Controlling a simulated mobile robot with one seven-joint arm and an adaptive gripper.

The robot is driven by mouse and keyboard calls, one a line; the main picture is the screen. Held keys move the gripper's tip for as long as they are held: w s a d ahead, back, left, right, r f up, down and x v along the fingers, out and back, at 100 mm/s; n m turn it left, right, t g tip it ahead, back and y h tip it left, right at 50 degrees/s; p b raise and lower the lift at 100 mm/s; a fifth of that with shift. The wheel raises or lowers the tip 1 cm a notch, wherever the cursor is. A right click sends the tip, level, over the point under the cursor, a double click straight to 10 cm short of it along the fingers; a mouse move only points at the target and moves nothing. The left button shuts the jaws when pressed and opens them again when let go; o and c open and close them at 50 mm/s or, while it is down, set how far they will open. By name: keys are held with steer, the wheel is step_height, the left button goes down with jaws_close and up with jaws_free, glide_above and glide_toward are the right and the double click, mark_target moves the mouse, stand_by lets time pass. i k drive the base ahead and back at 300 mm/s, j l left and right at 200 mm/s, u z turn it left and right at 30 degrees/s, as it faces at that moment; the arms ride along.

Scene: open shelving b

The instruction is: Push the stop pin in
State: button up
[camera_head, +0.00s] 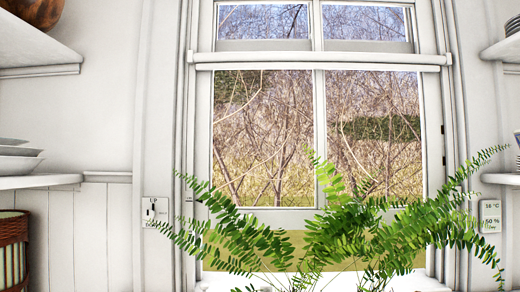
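A tall white window (318,220) with two panes side by side fills the middle of the view. A small dark fitting (443,129) shows on the right side of its frame, and a second small dark mark (444,160) lies below it. I cannot tell whether either is the stop pin, or how far it stands out. My gripper is not in view.
A green fern (345,225) covers the lower window and sill. A white switch plate (155,212) marked UP and DOWN is on the left wall. Shelves with bowls (18,160) stand left, others right.

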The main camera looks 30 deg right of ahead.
mark_target(473, 197)
steer(key=z, duration=2)
